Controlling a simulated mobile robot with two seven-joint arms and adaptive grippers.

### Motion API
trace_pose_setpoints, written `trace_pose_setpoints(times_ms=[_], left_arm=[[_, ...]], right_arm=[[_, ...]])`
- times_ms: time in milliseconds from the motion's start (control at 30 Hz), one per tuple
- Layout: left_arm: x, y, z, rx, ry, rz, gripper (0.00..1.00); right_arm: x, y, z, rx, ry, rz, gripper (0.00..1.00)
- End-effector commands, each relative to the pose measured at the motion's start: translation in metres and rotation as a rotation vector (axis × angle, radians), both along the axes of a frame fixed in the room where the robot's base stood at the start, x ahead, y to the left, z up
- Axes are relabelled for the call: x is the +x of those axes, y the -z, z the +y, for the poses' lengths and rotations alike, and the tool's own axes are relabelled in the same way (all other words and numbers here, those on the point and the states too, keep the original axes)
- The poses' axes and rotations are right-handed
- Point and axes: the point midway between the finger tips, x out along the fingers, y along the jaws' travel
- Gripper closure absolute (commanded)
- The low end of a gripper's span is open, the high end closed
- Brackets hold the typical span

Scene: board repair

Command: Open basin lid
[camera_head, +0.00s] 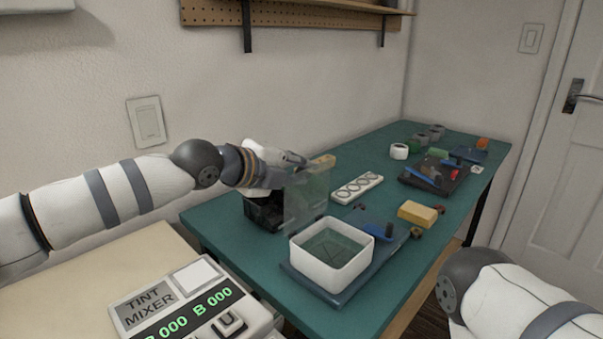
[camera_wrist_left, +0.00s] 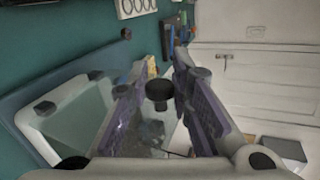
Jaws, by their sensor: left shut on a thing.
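The white square basin (camera_head: 330,275) stands on a blue mat on the green bench, its top uncovered. It also shows in the left wrist view (camera_wrist_left: 30,122) beside the fingers. The clear lid (camera_head: 309,195) is upright and apart from the basin, behind and left of it. My left gripper (camera_head: 280,185) is at the lid's left side, its fingers partly hidden in the head view. In the left wrist view a black knob (camera_wrist_left: 159,91) sits between the fingers, and my left gripper is shut on the lid. My right gripper is out of view.
A tint mixer (camera_head: 185,297) stands at the front left. A dark box (camera_head: 262,213) is beside the lid. A white strip with round holes (camera_head: 357,187), a yellow block (camera_head: 417,213) and a dark tray (camera_head: 434,178) lie further right on the bench.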

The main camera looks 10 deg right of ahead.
Motion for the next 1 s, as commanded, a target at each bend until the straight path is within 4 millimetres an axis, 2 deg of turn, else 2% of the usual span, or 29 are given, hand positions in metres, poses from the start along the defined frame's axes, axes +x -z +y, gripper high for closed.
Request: trace_pose_setpoints(times_ms=[667, 700, 767, 800, 1000], left_arm=[[0.0037, 0.0022, 0.0041, 0.004, -0.005, -0.002, 1.0], [0.0036, 0.0024, 0.004, 0.004, -0.005, -0.002, 0.79], [0.0035, 0.0025, 0.0039, 0.004, -0.005, -0.001, 0.65], [0.0034, 0.0025, 0.0037, 0.004, -0.005, -0.001, 0.61], [0.0029, 0.0024, 0.003, 0.003, -0.003, 0.0, 0.61]], right_arm=[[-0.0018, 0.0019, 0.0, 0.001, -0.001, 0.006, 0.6], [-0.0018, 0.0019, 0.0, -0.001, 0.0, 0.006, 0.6], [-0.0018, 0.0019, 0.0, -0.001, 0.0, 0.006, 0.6], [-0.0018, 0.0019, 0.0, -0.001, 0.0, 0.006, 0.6], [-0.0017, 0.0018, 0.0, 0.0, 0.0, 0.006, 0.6]])
